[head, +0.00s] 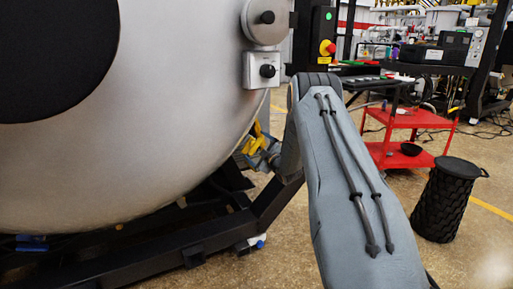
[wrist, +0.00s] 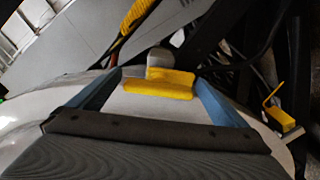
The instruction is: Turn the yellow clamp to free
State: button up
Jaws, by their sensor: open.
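In the wrist view a yellow clamp (wrist: 160,85) with a grey metal block behind it lies ahead of my gripper (wrist: 160,92). The two blue fingers stand wide apart, one on each side of the yellow piece, with visible gaps to it. In the head view yellow parts (head: 257,138) show low at the right edge of the big pale vessel, beside my gripper (head: 265,157), which is small and partly hidden behind my arm. Whether the fingers reach fully around the clamp is hard to tell.
The vessel (head: 160,120) fills the left, above a black frame (head: 150,262). Another yellow bracket (wrist: 275,105) sits at the right in the wrist view.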

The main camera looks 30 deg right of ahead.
jog(key=s, duration=0.7)
jog(key=shift+d+p, duration=0.15)
jog(key=shift+p, duration=0.15)
jog(key=shift+r, duration=0.1)
